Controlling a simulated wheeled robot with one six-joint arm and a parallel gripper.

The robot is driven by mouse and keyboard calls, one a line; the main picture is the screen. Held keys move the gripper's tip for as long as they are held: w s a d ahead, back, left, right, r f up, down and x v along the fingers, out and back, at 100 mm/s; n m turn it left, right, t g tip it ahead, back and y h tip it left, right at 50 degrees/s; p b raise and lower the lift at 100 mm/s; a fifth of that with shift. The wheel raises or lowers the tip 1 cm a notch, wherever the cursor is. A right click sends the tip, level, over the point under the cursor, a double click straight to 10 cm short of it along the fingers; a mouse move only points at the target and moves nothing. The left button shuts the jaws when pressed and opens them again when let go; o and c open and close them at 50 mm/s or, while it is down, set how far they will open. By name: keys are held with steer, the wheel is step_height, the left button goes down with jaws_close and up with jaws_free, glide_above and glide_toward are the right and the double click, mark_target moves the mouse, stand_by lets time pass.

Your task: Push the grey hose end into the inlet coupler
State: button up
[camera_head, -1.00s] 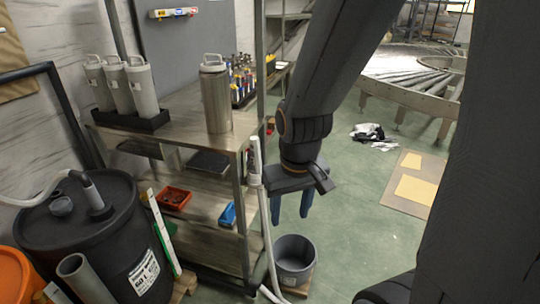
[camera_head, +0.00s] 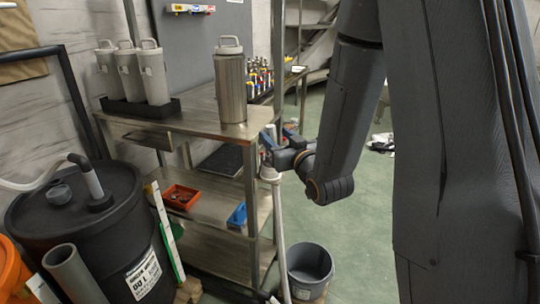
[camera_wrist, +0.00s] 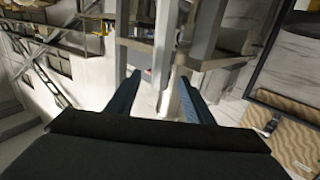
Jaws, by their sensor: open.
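A pale grey hose (camera_head: 279,235) hangs along the front corner post of the steel bench. Its upper end has a light collar (camera_head: 270,175) just below the bench top. My gripper (camera_head: 273,138) is at that corner, turned sideways, with its blue fingers pointing left toward the hose's upper end. In the wrist view my gripper (camera_wrist: 158,88) is open, its two fingers apart, with pale upright shapes beyond them. I cannot tell whether the hose end lies between the fingers; it is partly hidden by them. I cannot make out the inlet coupler.
The steel bench (camera_head: 190,122) carries a tall metal canister (camera_head: 230,88) near the gripper and several grey canisters in a black tray. A grey bucket (camera_head: 309,268) stands on the floor below. A black drum (camera_head: 75,220) with another hose stands left.

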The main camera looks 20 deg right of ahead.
steer(key=shift+w+a+r, duration=0.1)
steer(key=shift+w+a, duration=0.1)
steer(key=shift+w, duration=0.9)
steer(key=w, duration=0.3)
steer(key=w+a, duration=0.1)
steer(key=w, duration=0.1)
steer(key=shift+w+f, duration=0.25)
steer(key=shift+c, duration=0.5)
jaws_close()
